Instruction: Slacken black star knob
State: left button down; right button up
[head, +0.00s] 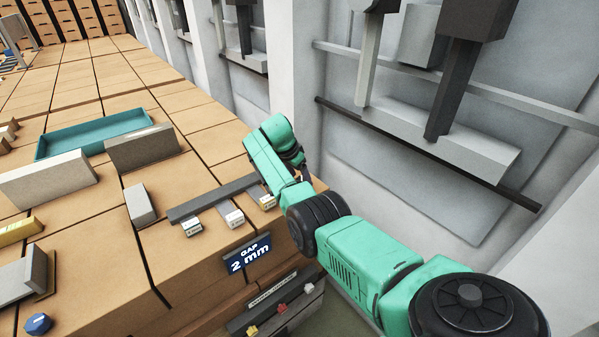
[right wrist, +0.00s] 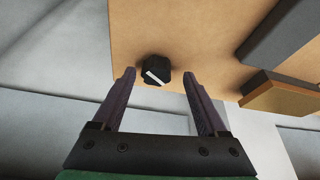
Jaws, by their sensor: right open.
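The black knob (right wrist: 162,65) with a white bar mark shows in the right wrist view, near the edge of a tan surface. My right gripper (right wrist: 159,74) is open, with one finger on each side of the knob in the picture. No finger visibly touches the knob, and I cannot tell how deep the fingertips reach. In the head view my green right arm reaches over the bench's right edge; its fingers and the black knob are hidden there. My left gripper is not in view.
The tan bench (head: 190,265) carries a teal tray (head: 95,133), grey blocks (head: 140,204), a dark bar with small labelled blocks (head: 231,213) and a blue knob (head: 38,323). A "GAP 2 mm" sign (head: 248,255) hangs at its edge. A grey wall (head: 440,185) stands close at right.

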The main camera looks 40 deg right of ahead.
jog(key=shift+s+d, duration=0.1)
jog(key=shift+s+r, duration=0.1)
jog(key=shift+s, duration=0.15)
jog(key=c, duration=0.5)
jog(key=shift+w, duration=0.15)
grip_shut()
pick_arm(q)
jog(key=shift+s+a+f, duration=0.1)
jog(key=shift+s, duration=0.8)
